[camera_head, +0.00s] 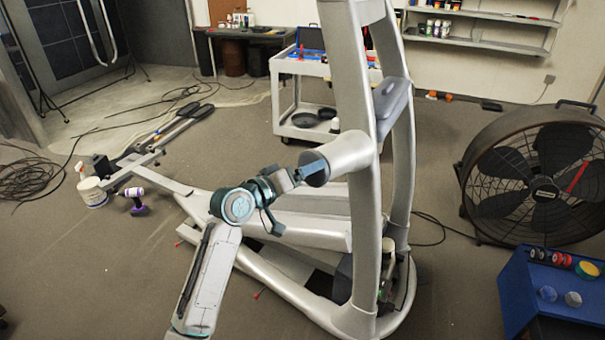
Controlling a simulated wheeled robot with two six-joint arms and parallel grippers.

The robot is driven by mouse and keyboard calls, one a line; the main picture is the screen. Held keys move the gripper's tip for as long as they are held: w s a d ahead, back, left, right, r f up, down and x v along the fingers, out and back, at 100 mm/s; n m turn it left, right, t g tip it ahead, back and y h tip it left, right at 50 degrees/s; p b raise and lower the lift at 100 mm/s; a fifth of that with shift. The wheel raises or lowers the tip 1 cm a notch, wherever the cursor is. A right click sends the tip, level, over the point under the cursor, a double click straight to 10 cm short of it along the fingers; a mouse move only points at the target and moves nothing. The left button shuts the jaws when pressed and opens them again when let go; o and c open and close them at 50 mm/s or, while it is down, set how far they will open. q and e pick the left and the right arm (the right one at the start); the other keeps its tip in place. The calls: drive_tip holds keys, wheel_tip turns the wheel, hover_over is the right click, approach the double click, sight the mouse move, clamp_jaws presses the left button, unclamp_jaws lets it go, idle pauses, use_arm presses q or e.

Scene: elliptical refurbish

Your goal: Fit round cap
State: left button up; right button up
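The grey tube (352,152) of the elliptical frame sticks out to the left from the upright, at the middle of the head view. A dark round face (318,160) shows at its open-facing end; I cannot tell whether this is a cap or the tube's hollow. My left gripper (312,171) is right at this end, its bluish fingers overlapping the dark face. Whether the fingers touch it or grip a cap is too small to tell. Two small round discs, one bluish (547,293) and one grey (573,299), lie on the blue stand at the right. My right gripper is out of view.
A large fan (540,175) stands at the right. A white cart (290,100) is behind the frame.

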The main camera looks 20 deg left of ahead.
use_arm(q)
drive_tip(key=shift+w+d, duration=0.25)
drive_tip(key=shift+w, duration=0.25)
idle(0.5)
drive_tip(key=o, duration=0.6)
drive_tip(key=shift+o, duration=1.2)
drive_tip(key=shift+w+d, duration=0.1)
drive_tip(key=b+v, duration=0.3)
drive_tip(key=v, duration=0.8)
drive_tip(key=shift+w, duration=0.1)
